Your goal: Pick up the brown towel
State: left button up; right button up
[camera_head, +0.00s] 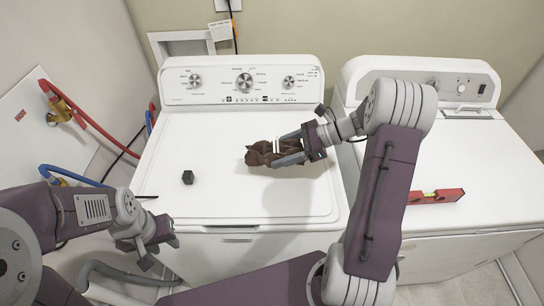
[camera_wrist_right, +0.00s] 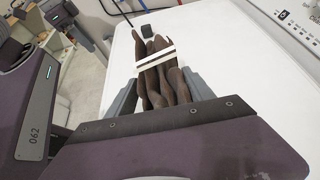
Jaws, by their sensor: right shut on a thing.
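The brown towel (camera_head: 262,153) lies bunched on top of the left white machine in the head view. It has white stripes and fills the space between the fingers in the right wrist view (camera_wrist_right: 165,85). My right gripper (camera_head: 284,151) is shut on the towel, with a finger on each side of it. Whether the towel is clear of the lid cannot be told. My left gripper (camera_head: 150,262) is low in front of the left machine, away from the towel. Its fingertips are too small and dark to read.
The left washer top (camera_head: 210,190) is mostly clear. A small black cube (camera_head: 187,177) sits on it, left of the towel; it also shows in the right wrist view (camera_wrist_right: 146,31). A red level (camera_head: 436,196) lies on the right machine (camera_head: 480,160). Hoses (camera_head: 88,122) run along the left wall.

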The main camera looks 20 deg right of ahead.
jog(key=s+d+r, duration=0.5)
jog(key=s+d, duration=0.1)
jog(key=shift+s+r, duration=0.15)
jog(key=shift+s, duration=0.05)
jog(key=shift+d, duration=0.15)
